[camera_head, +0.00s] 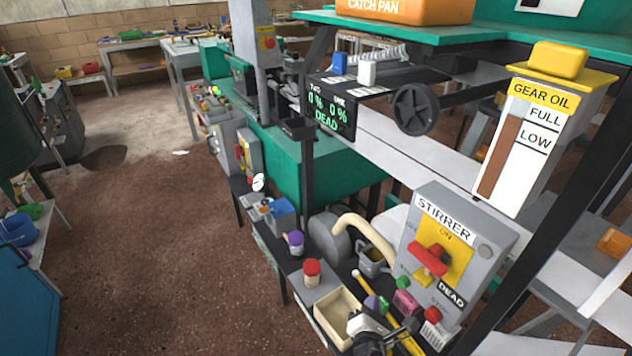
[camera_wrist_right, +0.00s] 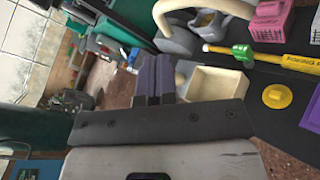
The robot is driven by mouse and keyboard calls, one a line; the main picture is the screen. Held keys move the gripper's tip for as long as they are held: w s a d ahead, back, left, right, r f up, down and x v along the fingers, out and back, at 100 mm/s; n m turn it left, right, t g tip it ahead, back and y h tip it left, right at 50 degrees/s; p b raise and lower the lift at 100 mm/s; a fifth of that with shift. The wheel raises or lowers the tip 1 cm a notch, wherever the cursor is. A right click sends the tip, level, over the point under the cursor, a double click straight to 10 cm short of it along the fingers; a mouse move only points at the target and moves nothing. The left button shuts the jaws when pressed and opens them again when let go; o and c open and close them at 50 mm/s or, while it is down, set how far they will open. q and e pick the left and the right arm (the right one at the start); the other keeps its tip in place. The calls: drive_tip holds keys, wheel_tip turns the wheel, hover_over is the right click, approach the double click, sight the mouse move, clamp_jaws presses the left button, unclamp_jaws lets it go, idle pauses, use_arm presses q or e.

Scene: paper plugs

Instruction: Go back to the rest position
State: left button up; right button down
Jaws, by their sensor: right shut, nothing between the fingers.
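The cream tray (camera_wrist_right: 218,90) lies just right of the fingers in that view. My left gripper is in neither view.
A red-lidded jar (camera_head: 312,272), a purple-lidded jar (camera_head: 295,242) and a yellow-handled tool (camera_wrist_right: 262,58) crowd the bench. The gear oil gauge (camera_head: 535,130) and a dark post rise at the right. Open brown floor (camera_head: 170,260) lies left of the bench.

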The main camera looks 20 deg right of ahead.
drive_tip(key=s+a+m+g+y+p, duration=0.3)
drive_tip(key=s+m, duration=0.3)
drive_tip(key=s, duration=0.4)
drive_tip(key=s+a+m+g+y+p, duration=0.2)
drive_tip(key=s+m+g+y+p, duration=0.2)
drive_tip(key=s+m, duration=0.4)
drive_tip(key=s+a+m+g+y+p, duration=0.3)
drive_tip(key=s+m, duration=0.2)
drive_tip(key=s, duration=0.6)
wheel_tip(320, 180, up, 38)
drive_tip(key=p, duration=3.6)
drive_tip(key=shift+w+p, duration=0.3)
drive_tip(key=shift+p, duration=0.05)
